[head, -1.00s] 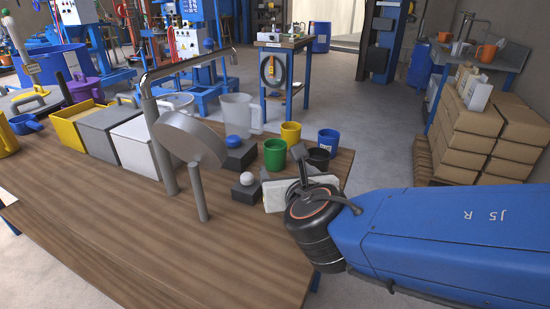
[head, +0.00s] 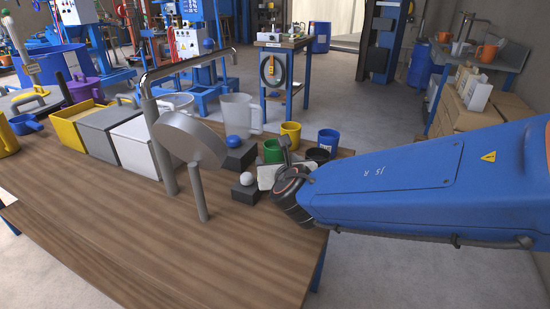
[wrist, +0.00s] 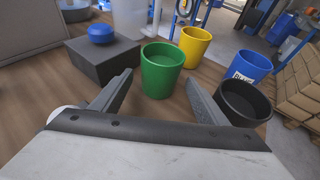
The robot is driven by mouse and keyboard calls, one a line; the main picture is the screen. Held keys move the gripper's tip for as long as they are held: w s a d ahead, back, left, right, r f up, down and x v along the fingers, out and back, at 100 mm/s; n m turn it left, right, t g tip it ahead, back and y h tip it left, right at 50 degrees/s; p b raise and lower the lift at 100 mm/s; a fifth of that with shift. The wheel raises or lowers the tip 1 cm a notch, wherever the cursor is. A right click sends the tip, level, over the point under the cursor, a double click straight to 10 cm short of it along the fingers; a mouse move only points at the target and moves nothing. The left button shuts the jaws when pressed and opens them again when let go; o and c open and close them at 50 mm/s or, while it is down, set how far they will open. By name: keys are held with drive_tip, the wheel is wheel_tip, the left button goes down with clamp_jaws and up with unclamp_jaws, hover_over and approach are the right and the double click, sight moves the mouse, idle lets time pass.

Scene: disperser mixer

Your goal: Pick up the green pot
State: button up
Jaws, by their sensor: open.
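The green pot (wrist: 161,72) stands upright on the wooden table, just ahead of my gripper (wrist: 160,97) in the wrist view. My gripper is open, with one finger to the left of the pot and one to the right. The fingers appear short of the pot, and nothing is between them. In the head view the green pot (head: 272,151) is partly hidden behind my wrist and gripper (head: 284,160).
A yellow pot (wrist: 194,45), a blue pot (wrist: 246,72) and a black pot (wrist: 242,103) stand close to the right. A dark block (wrist: 103,60) with a blue ball (wrist: 101,33) is left. A clear jug (head: 238,113) stands behind. The table's front (head: 190,250) is clear.

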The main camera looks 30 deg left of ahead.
drive_tip(key=shift+x, duration=1.05)
drive_tip(key=c, duration=1.2)
wheel_tip(320, 180, up, 10)
drive_tip(key=shift+s+d+r, duration=0.1)
drive_tip(key=shift+s, duration=0.05)
